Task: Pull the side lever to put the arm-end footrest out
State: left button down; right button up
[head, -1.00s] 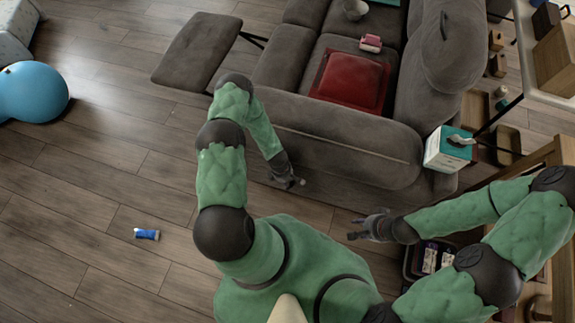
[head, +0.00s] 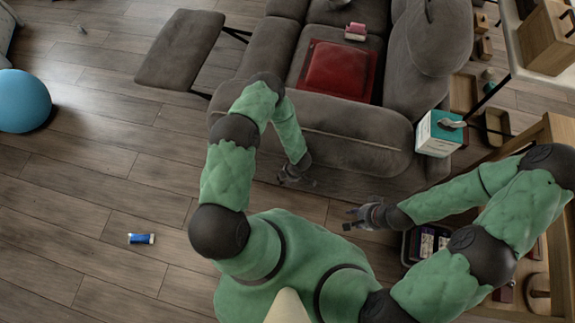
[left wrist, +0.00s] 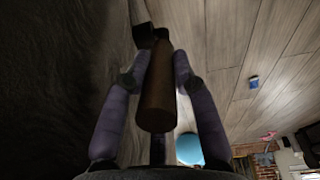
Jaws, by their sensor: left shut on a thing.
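The grey sofa (head: 330,117) stands with its near arm side facing me. A grey footrest panel (head: 180,48) juts out at the sofa's left, held on dark struts. My left gripper (head: 295,178) is low beside the near arm's outer side. In the head view the lever is mostly hidden by the hand. My right gripper (head: 352,217) is open and empty, right of the left one and apart from the sofa.
A tissue box (head: 440,132) is by the sofa's right end. A wooden shelf unit (head: 556,130) and a dark bin (head: 425,243) lie near my right arm. A blue tube (head: 141,239) and blue ball (head: 22,101) are on the otherwise open floor at left.

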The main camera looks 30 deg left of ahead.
pick_arm(q)
jog(key=shift+s+d, duration=0.1)
jog(key=shift+s, duration=0.05)
jog(key=c, duration=1)
grip_release()
jog(key=shift+c, duration=0.2)
jog(key=r, duration=0.4)
jog(key=d+r, duration=0.1)
jog(key=r, duration=0.3)
jog(key=d+r, duration=0.1)
jog(key=r, duration=0.2)
jog(key=shift+w+d+r, duration=0.1)
jog(key=shift+w+r, duration=0.1)
jog(key=shift+r, duration=0.2)
